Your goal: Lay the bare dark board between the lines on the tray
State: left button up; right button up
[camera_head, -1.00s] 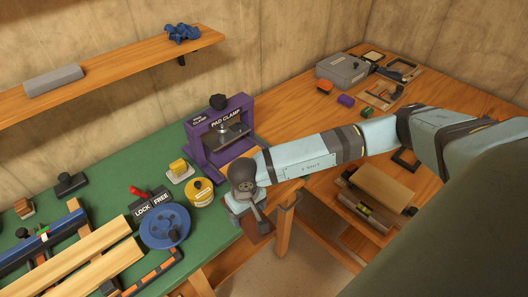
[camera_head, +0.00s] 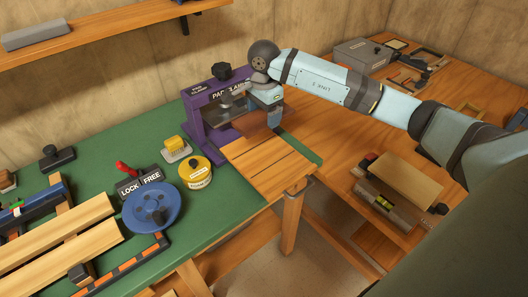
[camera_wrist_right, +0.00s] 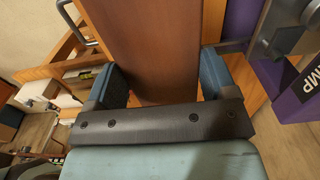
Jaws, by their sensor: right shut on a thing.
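The bare dark board (camera_wrist_right: 150,45) is reddish brown and sits between the fingers of my right gripper (camera_wrist_right: 160,85) in the wrist view. In the head view my right gripper (camera_head: 266,112) is in front of the purple pad clamp, with the board (camera_head: 252,122) partly showing below and beside it. The tray (camera_head: 268,165) is light wood with thin dark lines across it. It lies at the green bench's front edge, nearer than the gripper. The board appears to be over the tray's far end; contact is unclear. My left gripper is out of view.
The purple pad clamp (camera_head: 196,117) stands close to the left of my gripper. A yellow round tin (camera_head: 195,174) sits just left of the tray. A blue wheel (camera_head: 151,209) and light planks (camera_head: 55,240) lie farther left. A gap separates the bench from the right-hand shelf.

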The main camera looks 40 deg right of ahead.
send_over(264, 155)
notch_tip(264, 155, down, 10)
notch_tip(264, 155, down, 4)
jog(key=shift+r, duration=0.1)
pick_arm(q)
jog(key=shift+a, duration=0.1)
pick_arm(e)
jog(key=shift+f, duration=0.2)
jog(key=shift+f, duration=0.1)
jog(key=o, duration=0.9)
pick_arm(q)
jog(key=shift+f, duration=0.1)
